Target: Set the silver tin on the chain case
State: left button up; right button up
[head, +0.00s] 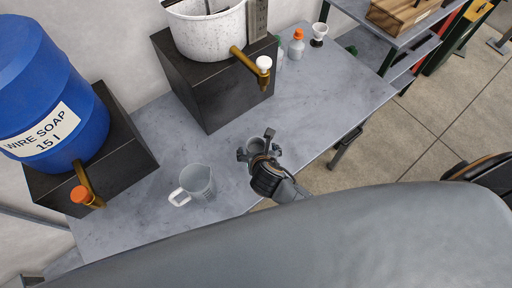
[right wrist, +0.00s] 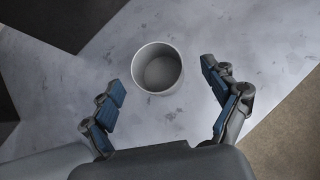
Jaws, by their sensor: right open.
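A round, open-topped grey tin (right wrist: 157,68), which looks like the silver tin, stands upright on the grey worktop. In the head view the tin (head: 255,144) is partly hidden by my right gripper. My right gripper (head: 259,149) is open and empty over the worktop near its front edge. In the right wrist view its blue-padded fingers (right wrist: 163,82) are spread, with the tin between and beyond them. A wooden case (head: 396,14) with a pale label, possibly the chain case, sits on the shelf at top right. My left gripper is not in view.
A clear jug (head: 197,183) stands left of the tin. A blue soap barrel (head: 45,95) and a white speckled pot (head: 208,32) stand on dark blocks, with taps jutting out. Small bottles (head: 297,45) are at the far end. The worktop (head: 325,95) right of the pot is clear.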

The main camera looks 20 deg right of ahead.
aim_at(254, 142)
jog(key=shift+a+x, duration=0.2)
jog(key=shift+x, duration=1.55)
jog(key=c, duration=1.4)
jog(key=shift+r, duration=0.1)
